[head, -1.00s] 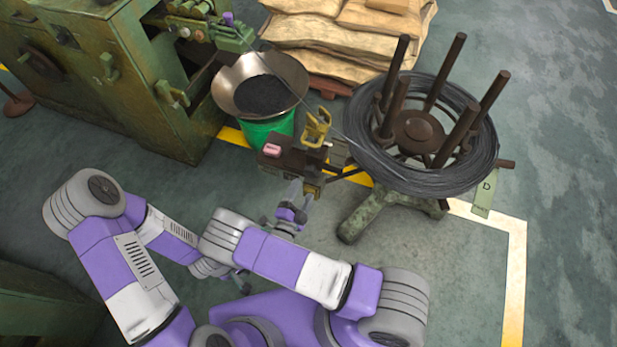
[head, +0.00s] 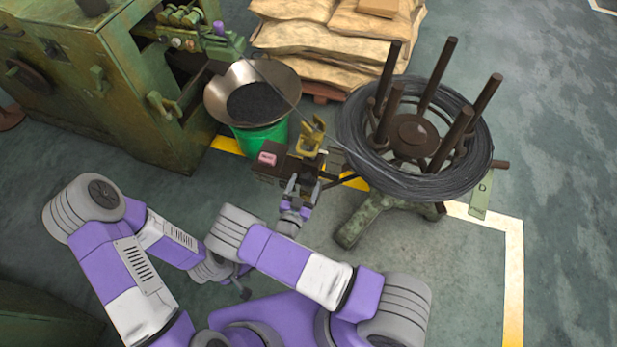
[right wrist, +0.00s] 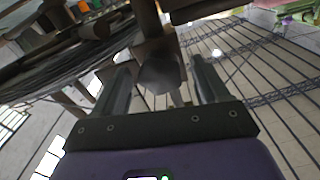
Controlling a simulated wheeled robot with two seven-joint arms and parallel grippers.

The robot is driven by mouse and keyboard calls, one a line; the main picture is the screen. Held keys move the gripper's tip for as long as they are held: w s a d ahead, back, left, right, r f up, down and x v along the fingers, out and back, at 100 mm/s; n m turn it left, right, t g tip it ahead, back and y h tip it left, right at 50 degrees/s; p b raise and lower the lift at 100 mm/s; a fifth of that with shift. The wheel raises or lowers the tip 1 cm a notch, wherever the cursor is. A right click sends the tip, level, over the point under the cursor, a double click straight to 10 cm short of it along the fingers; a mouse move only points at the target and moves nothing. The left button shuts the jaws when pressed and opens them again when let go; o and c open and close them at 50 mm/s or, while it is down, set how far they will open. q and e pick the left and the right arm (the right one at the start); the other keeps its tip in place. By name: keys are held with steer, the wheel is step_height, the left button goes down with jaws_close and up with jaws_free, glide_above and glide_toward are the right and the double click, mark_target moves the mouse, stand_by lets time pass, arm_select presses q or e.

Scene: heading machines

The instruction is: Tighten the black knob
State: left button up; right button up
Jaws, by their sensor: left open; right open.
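A dark rounded piece (right wrist: 160,72), which looks like the black knob, sits between the fingers of my right gripper (right wrist: 160,85) in the right wrist view. The fingers stand apart on either side of it; I cannot tell whether either touches it. In the head view my right gripper (head: 301,184) is at the front of the dark wire-guide unit (head: 270,172) with a yellow bracket (head: 309,140). The knob is not clear there, hidden by the gripper or too small. My left gripper (head: 243,291) is low beside my base, away from the unit, and small in view.
A wire coil (head: 360,172) on a spool stand with upright posts is right of the unit. Its green leg (head: 364,217) reaches toward my right arm. A metal bowl (head: 291,77) on a green bin (head: 262,137) and a green machine (head: 130,105) are at left.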

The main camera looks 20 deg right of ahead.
steer(key=shift+w+d, duration=0.4)
steer(key=shift+w, duration=0.2)
steer(key=shift+s, duration=0.1)
steer(key=c, duration=1)
